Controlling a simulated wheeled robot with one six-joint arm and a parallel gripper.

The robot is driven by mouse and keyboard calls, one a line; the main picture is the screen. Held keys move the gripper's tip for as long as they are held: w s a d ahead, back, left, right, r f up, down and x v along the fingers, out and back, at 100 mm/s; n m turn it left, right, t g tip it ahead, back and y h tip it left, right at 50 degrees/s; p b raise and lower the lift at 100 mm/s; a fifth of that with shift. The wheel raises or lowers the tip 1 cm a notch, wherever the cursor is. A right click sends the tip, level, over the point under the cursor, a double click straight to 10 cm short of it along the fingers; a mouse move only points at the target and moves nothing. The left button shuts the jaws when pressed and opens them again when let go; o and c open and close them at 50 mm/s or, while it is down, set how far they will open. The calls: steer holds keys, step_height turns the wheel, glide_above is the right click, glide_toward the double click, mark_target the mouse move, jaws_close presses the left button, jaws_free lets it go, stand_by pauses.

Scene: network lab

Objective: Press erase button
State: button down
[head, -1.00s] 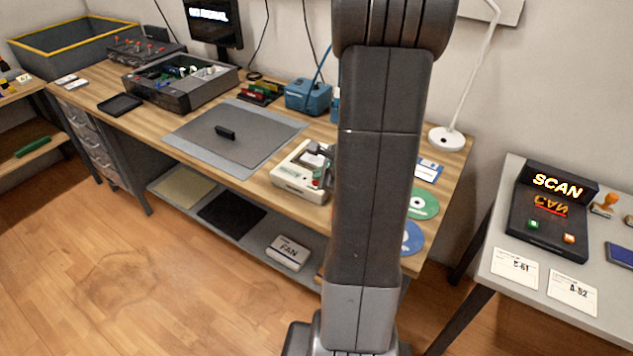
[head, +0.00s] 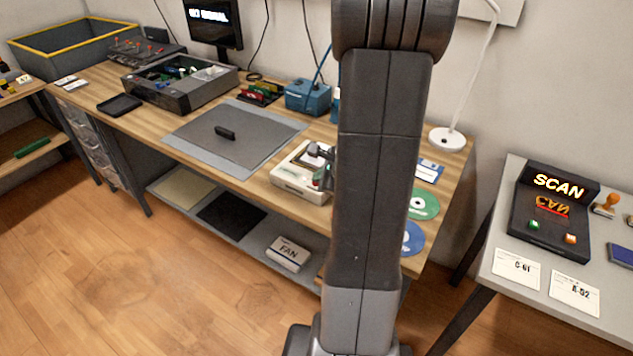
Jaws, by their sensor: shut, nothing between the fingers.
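A small cream device (head: 290,182) with a dark-framed top sits at the front edge of the wooden workbench. It is the likeliest place for the erase button, but I cannot make out a labelled button. My gripper (head: 321,170) is shut and empty, at the right part of the device's top. My upright arm hides the device's right side and part of the gripper. I cannot tell whether the fingertips touch the device.
The wooden bench (head: 150,105) carries a grey mat (head: 240,140), an open grey case (head: 180,95), a blue box (head: 308,97) and green and blue discs. A lamp (head: 446,140) stands behind my arm. A SCAN console (head: 548,215) sits on the right table. Floor at left is clear.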

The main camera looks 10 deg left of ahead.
steer(key=shift+r+p, duration=0.55)
steer(key=shift+r, duration=0.2)
step_height(320, 180, up, 5)
steer(key=p, duration=0.4)
steer(key=shift+s, duration=0.1)
stand_by(0.7)
